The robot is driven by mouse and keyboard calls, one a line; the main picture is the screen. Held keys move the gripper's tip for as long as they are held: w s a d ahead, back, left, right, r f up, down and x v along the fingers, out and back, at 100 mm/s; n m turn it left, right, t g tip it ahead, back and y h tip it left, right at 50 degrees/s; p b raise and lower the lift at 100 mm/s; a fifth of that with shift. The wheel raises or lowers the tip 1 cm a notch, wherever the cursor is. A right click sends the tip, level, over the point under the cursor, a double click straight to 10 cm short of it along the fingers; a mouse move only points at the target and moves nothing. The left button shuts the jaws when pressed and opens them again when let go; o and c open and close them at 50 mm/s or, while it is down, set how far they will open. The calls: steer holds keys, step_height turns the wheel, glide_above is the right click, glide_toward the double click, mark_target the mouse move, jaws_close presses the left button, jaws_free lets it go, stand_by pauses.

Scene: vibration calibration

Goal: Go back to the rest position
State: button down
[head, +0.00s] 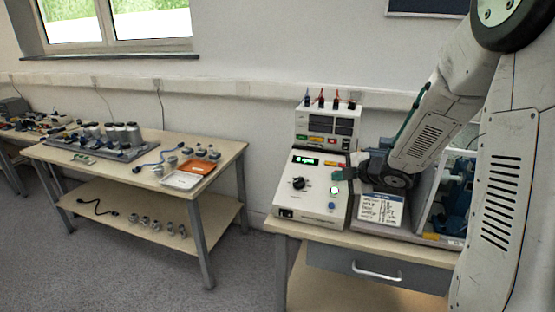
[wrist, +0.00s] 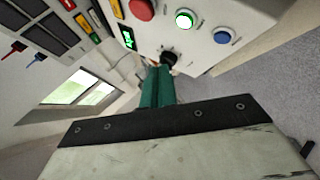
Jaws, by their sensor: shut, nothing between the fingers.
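My gripper (head: 341,173) is over the right part of a white control box (head: 290,205) on the right bench. Its green fingers lie together, with nothing between them; they also show in the wrist view (wrist: 157,75). The box has a lit green display (head: 305,160), a black knob (head: 298,183), a glowing button (head: 334,190) and a blue button (head: 331,206). In the wrist view the glowing green button (wrist: 184,20), a red button (wrist: 141,8) and the black knob (wrist: 169,57) show beyond the fingers. I cannot tell whether the fingertips touch the box.
A second instrument (head: 328,128) with cables stands behind the box. A written card (head: 381,208) and an enclosure with blue equipment (head: 458,205) are to the right, partly hidden by my arm. A left table (head: 225,160) holds sensors and an orange-white tray (head: 190,176). Floor shows between the tables.

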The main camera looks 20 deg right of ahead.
steer(key=s+d+f+m+g+h, duration=0.2)
steer(key=s+d+f+m+h, duration=0.15)
steer(key=d+m, duration=0.2)
steer(key=s+d+r+m+g+h, duration=0.1)
steer(key=s+r+m+g+h, duration=0.15)
steer(key=s+m, duration=0.2)
steer(key=s+d+r+m+g+h, duration=0.1)
steer(key=s+r+m+g+h, duration=0.15)
steer(key=s, duration=0.35)
steer(key=s+a+r+m+g+y, duration=0.1)
steer(key=s+a+r+m+y, duration=0.1)
steer(key=s+a+r, duration=0.3)
steer(key=s+a+r+m+g+y, duration=0.1)
steer(key=s+a+r+m+y, duration=0.2)
steer(key=s+a, duration=1.1)
steer(key=shift+s+a+r+m+g, duration=0.4)
steer(key=shift+s+r, duration=0.6)
steer(key=shift+s, duration=0.9)
steer(key=shift+d, duration=0.2)
